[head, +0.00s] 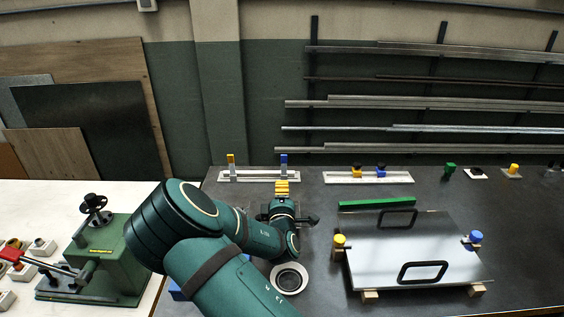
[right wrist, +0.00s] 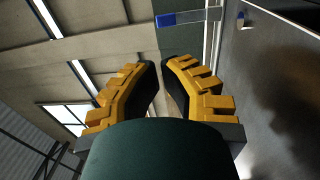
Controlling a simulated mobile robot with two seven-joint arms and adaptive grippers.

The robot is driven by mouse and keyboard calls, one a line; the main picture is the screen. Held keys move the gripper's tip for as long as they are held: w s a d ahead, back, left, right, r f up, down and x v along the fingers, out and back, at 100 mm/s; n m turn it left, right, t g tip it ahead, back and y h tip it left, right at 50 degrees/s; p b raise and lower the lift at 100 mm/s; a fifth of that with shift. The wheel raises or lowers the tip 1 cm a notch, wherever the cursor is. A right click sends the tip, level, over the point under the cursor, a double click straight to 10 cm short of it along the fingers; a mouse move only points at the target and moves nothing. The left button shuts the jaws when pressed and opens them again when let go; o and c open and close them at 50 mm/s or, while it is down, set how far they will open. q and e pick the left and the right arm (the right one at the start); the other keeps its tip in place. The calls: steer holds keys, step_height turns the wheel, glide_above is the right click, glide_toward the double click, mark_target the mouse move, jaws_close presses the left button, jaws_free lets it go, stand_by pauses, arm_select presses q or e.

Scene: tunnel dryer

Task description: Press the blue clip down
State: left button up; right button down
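The blue clip (head: 284,160) stands upright at the right end of a pale rail (head: 258,177) at the back of the dark table. It also shows in the right wrist view (right wrist: 180,17), sticking out from the rail at the top. My right gripper (head: 282,184), with yellow fingers, is in front of this rail, just below the clip in the head view. In the right wrist view its fingertips (right wrist: 160,64) are drawn close together with nothing between them. The clip is beyond the fingertips and apart from them. My left gripper is not in view.
A second rail (head: 400,178) bears low yellow and blue clips. A metal plate with black handles (head: 424,271) lies at the right. A round white-rimmed part (head: 302,271) is near my arm. A green machine (head: 98,258) stands left.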

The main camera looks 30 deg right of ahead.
mark_target(282, 157)
steer(key=b+x, duration=0.2)
steer(key=x, duration=1.2)
steer(key=shift+f, duration=0.1)
steer(key=shift+w, duration=0.1)
steer(key=shift+w+d+g+p, duration=0.2)
steer(key=shift+g+p, duration=0.2)
steer(key=shift+p, duration=0.15)
